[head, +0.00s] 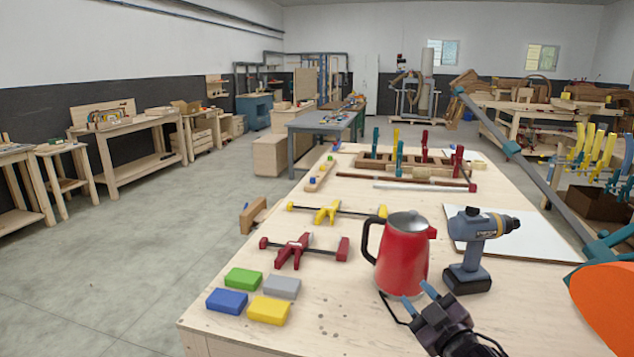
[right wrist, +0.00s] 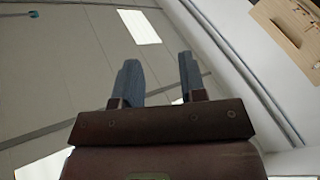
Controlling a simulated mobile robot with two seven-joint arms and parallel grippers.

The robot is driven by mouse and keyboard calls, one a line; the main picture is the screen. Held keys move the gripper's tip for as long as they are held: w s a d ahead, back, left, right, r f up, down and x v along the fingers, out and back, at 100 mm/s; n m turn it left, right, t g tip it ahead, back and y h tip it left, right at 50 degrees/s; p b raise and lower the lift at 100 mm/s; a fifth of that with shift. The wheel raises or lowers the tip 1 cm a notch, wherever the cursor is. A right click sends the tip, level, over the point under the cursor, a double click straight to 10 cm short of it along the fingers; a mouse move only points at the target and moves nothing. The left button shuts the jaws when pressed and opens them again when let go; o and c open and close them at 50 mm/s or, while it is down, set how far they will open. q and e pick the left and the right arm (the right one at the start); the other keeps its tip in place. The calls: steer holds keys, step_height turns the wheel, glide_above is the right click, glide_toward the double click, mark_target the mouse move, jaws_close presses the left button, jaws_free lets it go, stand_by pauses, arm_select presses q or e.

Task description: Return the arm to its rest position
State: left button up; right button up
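My right gripper (head: 418,298) is in the lower right middle of the head view, close in front of the red kettle. Its two bluish fingertips are apart. In the right wrist view the fingers (right wrist: 157,80) stand apart with nothing between them. In the head view the fingertips overlap the lower edge of the kettle; I cannot tell whether they touch it. My left gripper does not show.
The red kettle (head: 403,254) stands upright beside a blue drill (head: 474,250). Blue, green, grey and yellow blocks lie at the near left corner of the wooden table (head: 360,320). Clamps (head: 303,250) lie behind them. An orange shape (head: 605,300) fills the right edge.

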steer(key=s+d+f+m+g+h, duration=0.2)
steer(key=s+f+m, duration=0.1)
steer(key=s+f, duration=0.6)
steer(key=s+d+f+m+g+h, duration=0.2)
steer(key=s+d+f+m, duration=0.1)
steer(key=s+f, duration=0.5)
steer(key=s+d+f+m+g+h, duration=0.2)
steer(key=s+d+f+m, duration=0.1)
steer(key=s+f, duration=0.6)
steer(key=shift+s+d+f, duration=0.15)
steer(key=shift+s+f, duration=0.15)
steer(key=shift+s, duration=0.1)
